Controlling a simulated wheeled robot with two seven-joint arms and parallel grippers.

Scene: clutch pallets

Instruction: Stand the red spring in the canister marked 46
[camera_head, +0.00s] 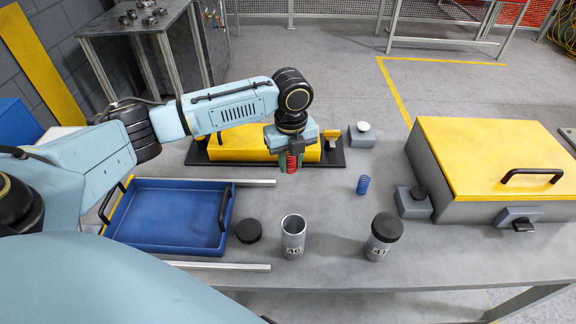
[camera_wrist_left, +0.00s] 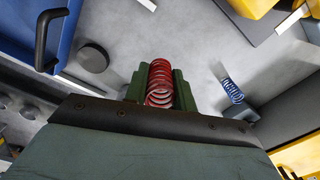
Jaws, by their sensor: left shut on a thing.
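My left gripper (camera_head: 290,162) is shut on the red spring (camera_head: 292,161), which stands upright between its fingers. The spring also shows between the green fingers in the left wrist view (camera_wrist_left: 160,84). They are behind the canister marked 46 (camera_head: 292,240) in the head view. That canister is an open grey cylinder standing upright on the table (camera_head: 330,200). A black lid (camera_head: 248,231) lies flat to its left. A second canister (camera_head: 379,240), whose mark looks like 41, stands to the right with a black lid on. My right gripper is not in view.
A blue spring (camera_head: 363,185) stands on the table right of my gripper. A blue tray (camera_head: 170,238) lies left between metal rails. A yellow-lidded grey box (camera_head: 490,160) fills the right. A yellow block (camera_head: 235,148) on a black base is behind my gripper.

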